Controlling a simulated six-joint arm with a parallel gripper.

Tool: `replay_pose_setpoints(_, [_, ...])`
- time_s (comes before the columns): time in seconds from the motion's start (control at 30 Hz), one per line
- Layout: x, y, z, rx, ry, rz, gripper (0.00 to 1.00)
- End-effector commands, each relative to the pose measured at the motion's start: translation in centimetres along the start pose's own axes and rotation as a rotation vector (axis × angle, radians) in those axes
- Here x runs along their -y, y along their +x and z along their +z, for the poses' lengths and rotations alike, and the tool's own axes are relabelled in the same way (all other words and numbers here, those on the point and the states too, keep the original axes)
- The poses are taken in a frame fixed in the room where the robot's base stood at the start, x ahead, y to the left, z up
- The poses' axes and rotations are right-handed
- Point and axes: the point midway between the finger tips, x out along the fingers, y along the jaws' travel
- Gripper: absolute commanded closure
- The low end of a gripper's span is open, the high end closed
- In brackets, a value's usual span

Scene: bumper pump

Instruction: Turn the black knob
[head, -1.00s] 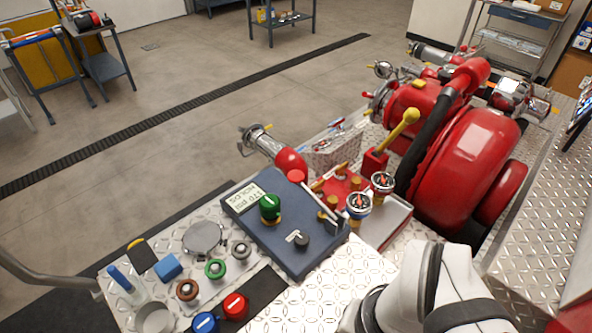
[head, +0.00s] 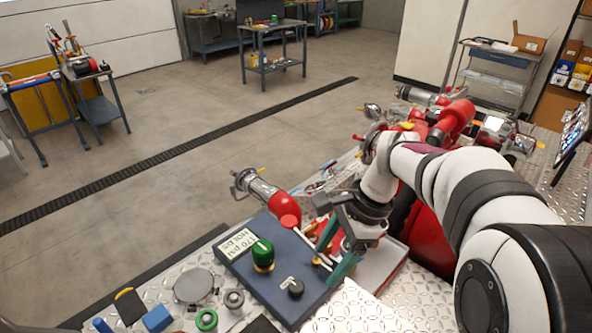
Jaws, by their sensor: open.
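The black knob (head: 296,288) sits low on the blue-grey panel (head: 268,290), near its front right edge, with a small white label beside it. A green knob (head: 263,253) stands further left on the same panel, near a white label with text. My gripper (head: 338,262) is open, with teal fingertips, above the panel's right edge. It is to the right of and above the black knob in the picture, apart from it. No object shows between the fingers.
A steel pipe fitting (head: 250,183) with a red elbow lies behind the panel. Loose caps, rings and a blue block (head: 158,319) lie on the tread plate at left.

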Motion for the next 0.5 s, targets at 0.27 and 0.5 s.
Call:
replay_pose_setpoints(0.27, [5.7, 3.4, -3.0, 0.051, 0.243, -0.015, 0.24])
replay_pose_setpoints(0.5, [5.6, 10.2, -2.6, 0.05, 0.239, -0.011, 0.24])
